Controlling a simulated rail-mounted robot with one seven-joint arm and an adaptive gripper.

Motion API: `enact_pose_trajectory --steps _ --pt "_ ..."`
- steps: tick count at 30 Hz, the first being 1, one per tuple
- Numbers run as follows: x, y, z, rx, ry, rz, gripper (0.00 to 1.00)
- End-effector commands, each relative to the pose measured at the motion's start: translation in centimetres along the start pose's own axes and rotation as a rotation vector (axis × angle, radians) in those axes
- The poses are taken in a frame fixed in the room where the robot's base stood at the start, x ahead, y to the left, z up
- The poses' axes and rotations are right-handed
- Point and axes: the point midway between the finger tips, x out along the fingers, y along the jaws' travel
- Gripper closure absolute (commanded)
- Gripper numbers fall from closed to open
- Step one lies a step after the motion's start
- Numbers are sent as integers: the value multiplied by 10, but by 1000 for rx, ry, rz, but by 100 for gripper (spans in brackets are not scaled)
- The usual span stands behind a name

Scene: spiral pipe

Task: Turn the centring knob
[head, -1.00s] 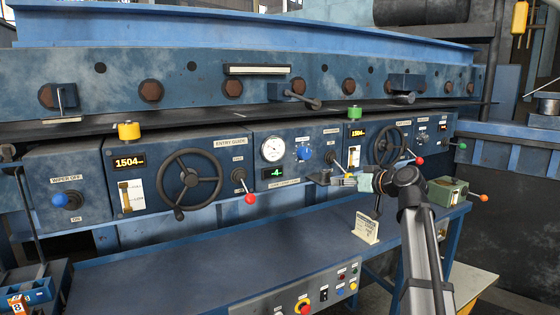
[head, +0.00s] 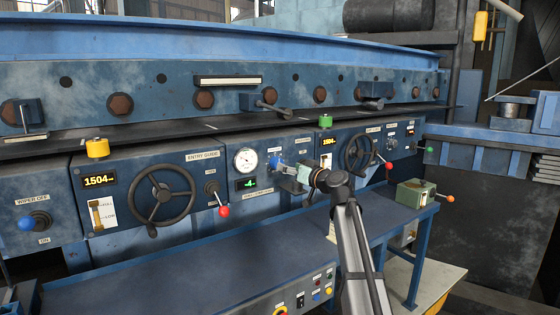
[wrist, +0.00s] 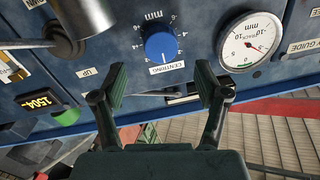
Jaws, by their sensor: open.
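The centring knob (wrist: 160,46) is a round blue dial with a white pointer mark, above its CENTRING label, in the wrist view. In the head view the knob (head: 274,161) shows blue on the panel, partly covered by my gripper. My gripper (wrist: 161,80) is open and empty, its two dark fingers apart and pointing at the panel. The knob lies ahead of the gap between the fingertips; I see no contact. In the head view my gripper (head: 287,168) is close in front of the panel, just right of the knob. A small display (head: 246,184) reads about -4.
A white dial gauge (wrist: 249,40) is right of the knob in the wrist view. A dark cylinder (wrist: 88,20) is to its left. In the head view a handwheel (head: 162,195) and red-tipped lever (head: 222,210) stand left. The bench top (head: 200,260) is largely clear.

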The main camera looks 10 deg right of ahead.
Motion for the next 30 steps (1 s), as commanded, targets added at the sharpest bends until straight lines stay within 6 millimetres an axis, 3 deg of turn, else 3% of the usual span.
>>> enact_pose_trajectory --steps 3,9,23,24,28,29,30 --pt "25 0 -4 0 -1 -2 26" --pt "50 0 -2 1 0 -1 26" --pt "60 0 0 0 0 0 26" --pt "60 0 0 0 0 0 34" --pt "60 0 0 -1 0 0 80" --pt "60 0 0 -1 0 0 87" --pt "60 0 0 0 0 0 87"
